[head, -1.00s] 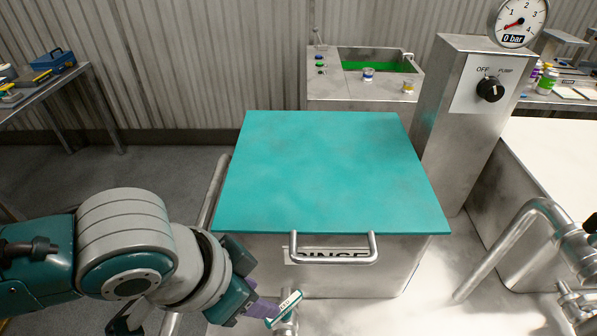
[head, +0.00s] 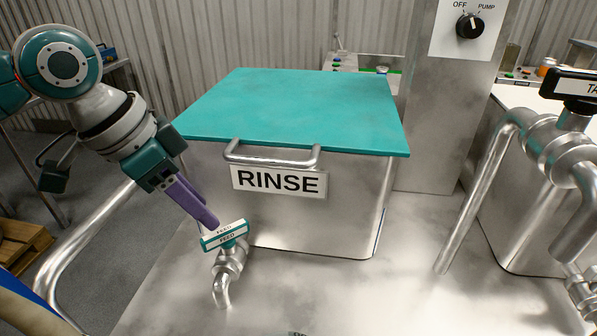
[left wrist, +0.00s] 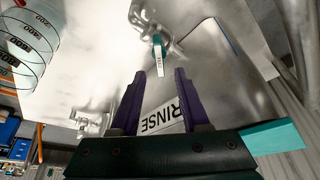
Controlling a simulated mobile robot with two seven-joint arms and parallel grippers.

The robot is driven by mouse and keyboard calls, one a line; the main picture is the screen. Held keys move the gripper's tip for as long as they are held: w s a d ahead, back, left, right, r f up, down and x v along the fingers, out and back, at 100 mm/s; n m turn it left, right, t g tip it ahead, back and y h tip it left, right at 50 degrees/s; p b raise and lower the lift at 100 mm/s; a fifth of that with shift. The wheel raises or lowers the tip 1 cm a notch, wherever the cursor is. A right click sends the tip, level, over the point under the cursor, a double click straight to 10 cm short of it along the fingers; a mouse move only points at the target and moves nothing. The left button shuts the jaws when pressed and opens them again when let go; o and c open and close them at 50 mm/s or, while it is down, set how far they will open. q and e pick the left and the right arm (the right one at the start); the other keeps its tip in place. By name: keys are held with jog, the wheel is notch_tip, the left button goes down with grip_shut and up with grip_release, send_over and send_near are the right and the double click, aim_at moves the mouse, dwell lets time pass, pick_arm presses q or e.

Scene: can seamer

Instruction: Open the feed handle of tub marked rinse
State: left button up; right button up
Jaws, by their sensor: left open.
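The tub marked RINSE (head: 345,215) is a metal box with a teal lid (head: 300,110) and a white name plate (head: 279,181). The feed handle (head: 225,238), a teal bar with white FEED labels, sits on a metal valve (head: 229,264) at the tub's lower front left. My left gripper (head: 212,222) is open, its purple fingers pointing down at the handle. In the left wrist view the handle (left wrist: 158,55) shows just beyond and between the open fingertips (left wrist: 160,73); I cannot tell whether they touch it. My right gripper is not in view.
A metal column with an OFF/PUMP knob (head: 470,26) stands behind right. A bent pipe (head: 75,245) runs along the left.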

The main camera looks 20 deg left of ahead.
aim_at(223, 230)
pick_arm(q)
jog(key=b+x, duration=0.1)
jog(key=x, duration=0.4)
jog(key=shift+w+d+f, duration=0.15)
jog(key=shift+f, duration=0.2)
grip_shut()
